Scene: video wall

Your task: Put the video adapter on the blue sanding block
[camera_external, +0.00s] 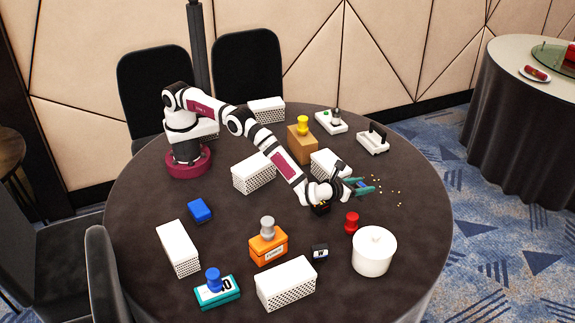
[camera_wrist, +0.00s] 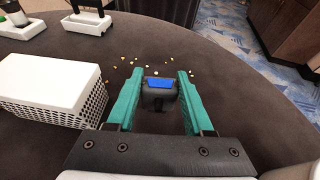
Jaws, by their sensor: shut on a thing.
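The video adapter (camera_wrist: 159,97), a small black piece with a blue connector face, sits between the teal fingertips of my gripper (camera_wrist: 160,88) in the wrist view. The fingers are shut on it. The blue sanding block (camera_external: 200,210) lies on the left part of the table, far from my gripper. It is outside the wrist view.
White perforated boxes (camera_external: 178,248) stand around the dark table (camera_external: 225,275). One box (camera_wrist: 50,90) is close left of my gripper. An orange stamp (camera_external: 268,246), teal stamp (camera_external: 217,291), red pin (camera_external: 351,223), white canister (camera_external: 374,251) and small black item (camera_external: 320,252) stand toward the front.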

